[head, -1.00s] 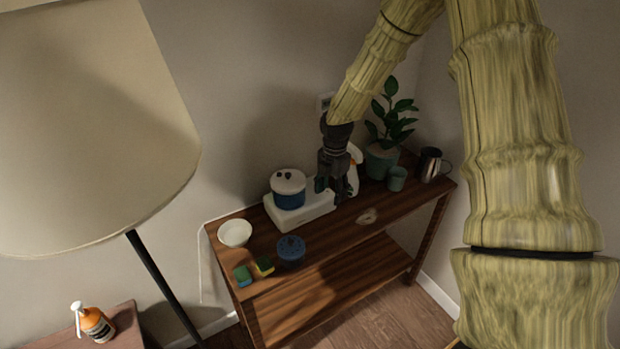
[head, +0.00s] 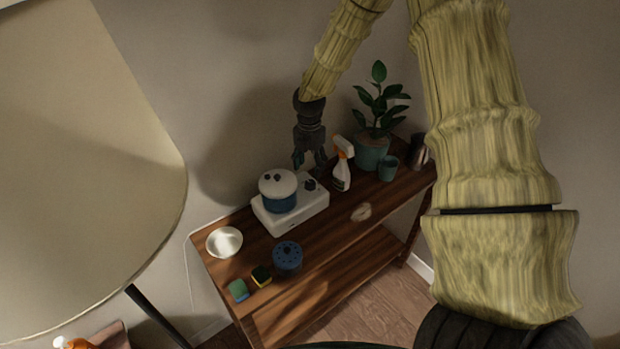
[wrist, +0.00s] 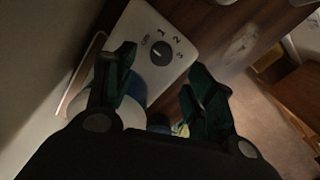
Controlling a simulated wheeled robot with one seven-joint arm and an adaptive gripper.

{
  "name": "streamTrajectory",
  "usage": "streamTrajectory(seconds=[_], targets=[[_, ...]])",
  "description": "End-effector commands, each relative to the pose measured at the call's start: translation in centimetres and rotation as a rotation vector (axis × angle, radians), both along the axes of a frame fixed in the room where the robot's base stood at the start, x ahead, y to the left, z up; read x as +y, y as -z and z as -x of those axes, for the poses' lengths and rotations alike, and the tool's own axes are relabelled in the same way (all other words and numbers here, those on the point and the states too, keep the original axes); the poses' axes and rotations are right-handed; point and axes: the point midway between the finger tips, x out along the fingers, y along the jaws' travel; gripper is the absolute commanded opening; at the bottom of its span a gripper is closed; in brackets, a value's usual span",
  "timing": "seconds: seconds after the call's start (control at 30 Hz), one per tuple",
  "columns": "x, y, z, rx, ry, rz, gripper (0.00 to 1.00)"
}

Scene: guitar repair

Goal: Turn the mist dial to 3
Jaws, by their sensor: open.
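The mist dial (wrist: 160,53) is a round dark knob on the white base unit (wrist: 130,27). Marks including 1, 2 and 3 run around it in the wrist view. A pale line shows on the knob, but I cannot tell which mark it points to. In the head view the dial (head: 310,184) sits at the right end of the base (head: 292,218), beside the blue pot with its white lid (head: 278,185). My gripper (head: 310,170) is open and empty, just above and behind the dial. In the wrist view the dial shows between the fingers (wrist: 160,75), apart from them.
A white spray bottle (head: 342,170) stands close right of my gripper. A potted plant (head: 371,152), a teal cup (head: 388,168) and a dark mug (head: 418,152) are farther right. A bowl (head: 224,242), sponges (head: 238,290) and a blue round container (head: 288,258) are on the wooden table's left part.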

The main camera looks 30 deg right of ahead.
Motion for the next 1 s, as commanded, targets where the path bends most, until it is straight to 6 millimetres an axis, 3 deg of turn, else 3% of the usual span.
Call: streamTrajectory(seconds=[0.53,1.0], targets=[[-0.3,5.7,0.2,0.002,0.005,0.0,0.54],[-0.3,7.2,0.2,-0.001,0.006,0.0,0.54]])
